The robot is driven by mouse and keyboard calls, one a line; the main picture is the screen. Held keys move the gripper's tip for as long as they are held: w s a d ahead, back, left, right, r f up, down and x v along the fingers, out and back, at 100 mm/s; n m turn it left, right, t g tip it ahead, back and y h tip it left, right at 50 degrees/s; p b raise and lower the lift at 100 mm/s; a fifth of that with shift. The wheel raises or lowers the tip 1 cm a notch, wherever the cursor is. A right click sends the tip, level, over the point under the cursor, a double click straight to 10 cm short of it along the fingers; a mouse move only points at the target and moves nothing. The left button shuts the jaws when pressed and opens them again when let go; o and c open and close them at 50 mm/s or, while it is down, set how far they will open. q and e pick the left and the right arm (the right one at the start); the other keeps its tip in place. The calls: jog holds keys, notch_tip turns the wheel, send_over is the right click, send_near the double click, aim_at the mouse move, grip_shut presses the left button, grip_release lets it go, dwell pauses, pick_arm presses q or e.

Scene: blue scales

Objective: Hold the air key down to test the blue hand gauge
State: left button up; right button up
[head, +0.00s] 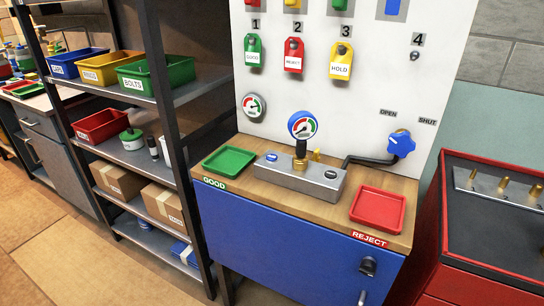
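The blue-rimmed hand gauge (302,122) stands upright on a brass fitting (299,164) on top of a grey metal block (297,180). The block sits on the wooden bench top between two trays. A blue key (272,157) is on the block's left end, and a dark oval key (330,174) is on its right end. Their small labels cannot be read, so I cannot tell which is the air key. A small brass part (316,155) stands behind the gauge's stem. Neither of my grippers is in view, and nothing touches the block or gauge.
A green GOOD tray (229,160) lies left and a red REJECT tray (378,208) right, both empty. A blue valve knob (401,143) and a white-rimmed gauge (254,107) are on the back panel. Shelves (180,100) stand left, a red cabinet (480,255) right.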

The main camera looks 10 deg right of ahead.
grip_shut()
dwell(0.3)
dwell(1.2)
